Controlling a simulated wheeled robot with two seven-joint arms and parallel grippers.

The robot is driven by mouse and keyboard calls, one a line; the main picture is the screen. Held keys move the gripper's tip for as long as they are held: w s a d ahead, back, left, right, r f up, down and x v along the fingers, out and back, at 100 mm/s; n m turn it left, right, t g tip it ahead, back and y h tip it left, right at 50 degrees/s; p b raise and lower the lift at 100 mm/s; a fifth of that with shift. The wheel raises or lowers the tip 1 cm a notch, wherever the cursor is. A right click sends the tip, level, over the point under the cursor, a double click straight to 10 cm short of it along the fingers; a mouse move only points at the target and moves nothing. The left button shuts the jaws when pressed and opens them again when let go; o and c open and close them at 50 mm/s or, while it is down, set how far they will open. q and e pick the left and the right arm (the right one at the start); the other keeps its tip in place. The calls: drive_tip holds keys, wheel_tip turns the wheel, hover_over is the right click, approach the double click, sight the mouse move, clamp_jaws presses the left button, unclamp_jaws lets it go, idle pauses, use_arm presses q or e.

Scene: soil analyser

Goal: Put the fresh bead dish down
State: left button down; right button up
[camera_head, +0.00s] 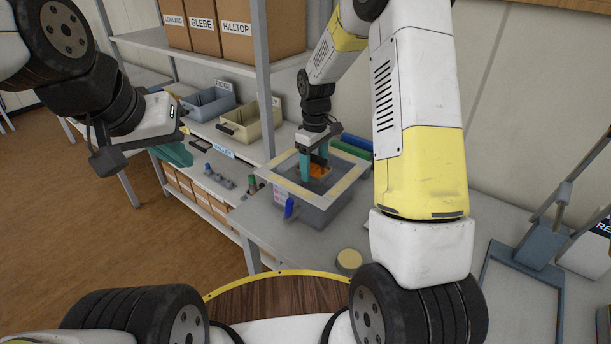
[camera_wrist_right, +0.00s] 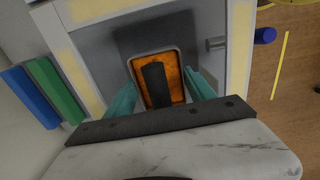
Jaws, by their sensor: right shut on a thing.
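The bead dish (camera_head: 318,170) is orange inside with a pale rim. In the right wrist view the dish (camera_wrist_right: 172,64) lies between the teal fingers of my right gripper (camera_wrist_right: 161,94), with a dark upright bar in front of its middle. My right gripper (camera_head: 314,167) is shut on the dish, inside the opening of a grey box with a pale yellow-framed top (camera_head: 347,180). Whether the dish touches the dark floor below it cannot be told. My left gripper (camera_head: 172,153) is away at the left, in front of the shelf; its finger gap is unclear.
Green (camera_head: 350,150) and blue (camera_head: 357,141) cylinders lie behind the box. A blue knob (camera_head: 289,207) sticks out at its front. A round tan lid (camera_head: 349,260) lies on the grey bench. Grey (camera_head: 209,104) and beige (camera_head: 252,122) bins stand on the shelf. A blue-grey frame stands at the right.

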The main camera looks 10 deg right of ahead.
wheel_tip(320, 180, down, 10)
drive_tip(key=shift+r, duration=0.2)
drive_tip(key=shift+f, duration=0.1)
drive_tip(key=o, duration=1.5)
wheel_tip(320, 180, up, 12)
drive_tip(key=shift+f, duration=0.1)
drive_tip(key=s+d+r+m+t, duration=0.15)
drive_tip(key=s+r, duration=0.35)
drive_tip(key=r, duration=0.5)
drive_tip(key=s+r+m+t+y, duration=0.1)
drive_tip(key=s+r, duration=0.4)
drive_tip(key=s, duration=0.5)
drive_tip(key=s+r+m+t+y, duration=0.1)
drive_tip(key=s+r+m+t, duration=0.2)
drive_tip(key=s+r+m, duration=0.3)
drive_tip(key=s, duration=0.5)
drive_tip(key=shift+d+r+t, duration=0.15)
drive_tip(key=shift+d+t, duration=0.2)
drive_tip(key=shift+d, duration=0.05)
